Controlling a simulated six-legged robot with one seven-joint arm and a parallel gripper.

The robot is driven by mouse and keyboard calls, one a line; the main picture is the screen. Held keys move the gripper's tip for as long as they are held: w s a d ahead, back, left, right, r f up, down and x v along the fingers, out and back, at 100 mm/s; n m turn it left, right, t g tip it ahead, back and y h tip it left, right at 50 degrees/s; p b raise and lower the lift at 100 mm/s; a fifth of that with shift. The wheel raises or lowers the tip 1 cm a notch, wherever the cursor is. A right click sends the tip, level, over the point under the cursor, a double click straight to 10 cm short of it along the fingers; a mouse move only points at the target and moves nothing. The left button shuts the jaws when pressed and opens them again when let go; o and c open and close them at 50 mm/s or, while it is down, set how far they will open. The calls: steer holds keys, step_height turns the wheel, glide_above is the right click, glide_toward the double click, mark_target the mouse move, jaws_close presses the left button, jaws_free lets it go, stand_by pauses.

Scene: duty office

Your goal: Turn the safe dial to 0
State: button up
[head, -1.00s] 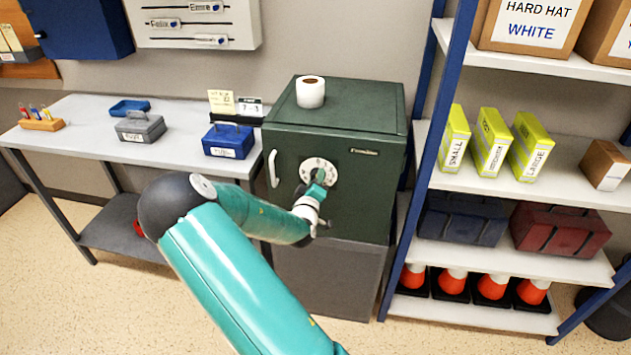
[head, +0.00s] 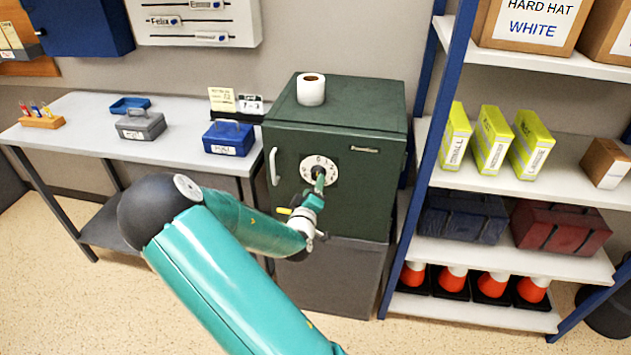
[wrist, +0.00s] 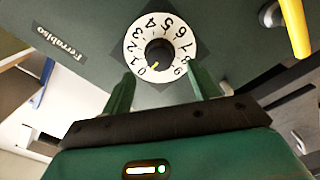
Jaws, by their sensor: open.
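The dark green safe (head: 365,175) stands right of the workbench. Its white round dial (head: 308,172) is on the front door. In the wrist view the dial (wrist: 133,46) shows digits around a black knob (wrist: 160,50). The knob's yellow mark points toward the gap side of 0, close to 0; I cannot tell if it is exactly aligned. My gripper (head: 319,184) is just in front of the dial's lower part. In the wrist view my gripper (wrist: 163,88) is open and empty, its two green fingers apart below the dial and clear of the knob.
The safe's pale handle (head: 273,166) is left of the dial. A paper roll (head: 311,90) stands on the safe. A blue-framed shelf (head: 560,188) rises close on the right. The workbench (head: 75,130) with small boxes is at left.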

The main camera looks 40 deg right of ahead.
steer(key=v, duration=0.8)
steer(key=shift+s+a, duration=0.25)
steer(key=shift+a, duration=0.05)
steer(key=w+a+m+g+y, duration=0.2)
steer(key=w+a+m+y, duration=0.15)
steer(key=a+y, duration=0.8)
steer(key=s+a+r+y, duration=0.2)
steer(key=a+r, duration=0.3)
steer(key=a, duration=0.3)
steer(key=s+a+r+n+g, duration=0.1)
steer(key=s+a+r, duration=0.2)
steer(key=s+r, duration=0.4)
steer(key=s+a+r+n+g, duration=0.1)
steer(key=s+a+r+g, duration=0.1)
steer(key=s+r, duration=0.5)
steer(key=s+a, duration=0.1)
steer(key=s, duration=0.3)
steer(key=shift+r+y, duration=0.2)
steer(key=shift+y, duration=0.15)
